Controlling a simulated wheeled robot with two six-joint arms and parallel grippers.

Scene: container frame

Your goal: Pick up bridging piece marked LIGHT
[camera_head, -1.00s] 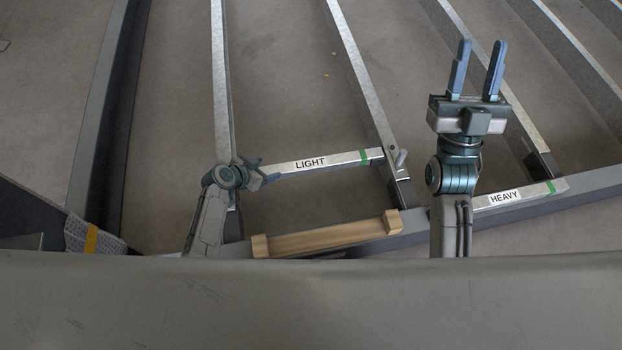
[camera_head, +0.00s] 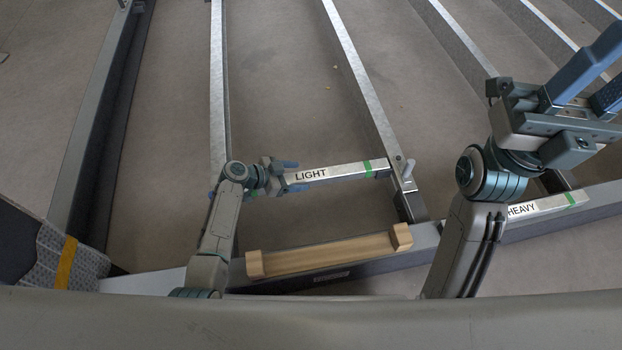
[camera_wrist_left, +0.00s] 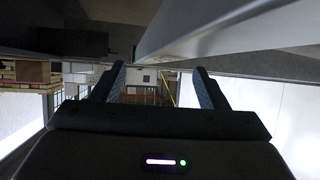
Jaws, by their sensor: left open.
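The bridging piece marked LIGHT (camera_head: 346,172) is a grey metal bar with a black-on-white label and a green band near its right end. It spans between two long rails in the head view. My left gripper (camera_head: 293,175) is at its left end, with blue fingers on either side of the bar in that view; contact cannot be told. In the left wrist view, the two fingers (camera_wrist_left: 159,78) stand apart. My right gripper (camera_head: 612,62) is raised at the right, its fingers apart and nothing seen between them.
A wooden piece with raised end blocks (camera_head: 325,256) lies on the front beam (camera_head: 368,265). The bar marked HEAVY (camera_head: 547,206) is partly behind my right arm. Several long metal rails (camera_head: 366,80) run toward the back, with open floor (camera_head: 285,80) between them.

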